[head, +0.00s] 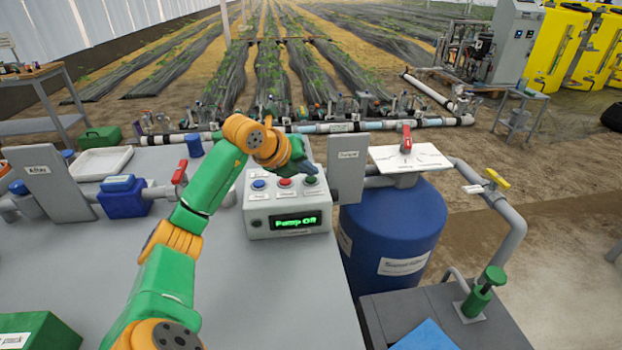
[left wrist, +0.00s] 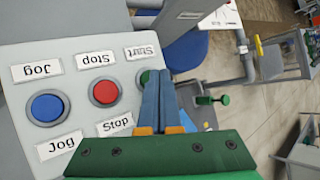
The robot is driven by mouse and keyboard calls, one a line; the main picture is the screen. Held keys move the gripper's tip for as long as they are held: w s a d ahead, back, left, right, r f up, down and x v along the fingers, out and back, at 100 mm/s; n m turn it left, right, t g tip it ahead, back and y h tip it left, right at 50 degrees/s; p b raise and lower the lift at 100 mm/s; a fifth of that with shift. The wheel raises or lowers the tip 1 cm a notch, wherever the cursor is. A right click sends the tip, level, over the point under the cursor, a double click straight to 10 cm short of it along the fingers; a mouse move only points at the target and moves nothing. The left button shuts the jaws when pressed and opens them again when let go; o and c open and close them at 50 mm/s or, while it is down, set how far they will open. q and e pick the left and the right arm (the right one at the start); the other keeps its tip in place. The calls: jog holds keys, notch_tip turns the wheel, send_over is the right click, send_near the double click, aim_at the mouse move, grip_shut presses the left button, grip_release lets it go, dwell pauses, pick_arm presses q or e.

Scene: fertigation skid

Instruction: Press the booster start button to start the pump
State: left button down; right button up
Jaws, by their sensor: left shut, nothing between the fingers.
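The grey control box (head: 258,222) stands on the bench, and its lit display (head: 297,221) reads "Pump Off". On its sloped top are a blue Jog button (head: 259,184), a red Stop button (head: 285,183) and a green Start button (head: 310,180). The left wrist view shows the blue button (left wrist: 47,108), the red button (left wrist: 104,92) and part of the green button (left wrist: 144,77). My left gripper (head: 303,168) is shut and empty above the green button's side of the box. Its fingertips (left wrist: 158,77) partly cover the green button. I cannot tell whether they touch it.
A blue filter tank (head: 392,225) with a red-handled valve (head: 406,138) stands right of the box. A grey upright plate (head: 347,170) rises just behind the box's right side. A red-handled valve (head: 180,172) and blue pump (head: 124,200) lie left.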

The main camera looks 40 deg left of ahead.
aim_at(308, 181)
pick_arm(q)
jog(key=shift+f+b, duration=0.4)
jog(key=shift+f, duration=0.05)
jog(key=shift+r, duration=0.2)
dwell(0.3)
jog(key=shift+r+p, duration=0.65)
jog(key=shift+p, duration=0.15)
notch_tip(308, 181, up, 5)
jog(key=p, duration=0.4)
jog(key=shift+r+p, duration=0.15)
jog(key=shift+p, duration=0.25)
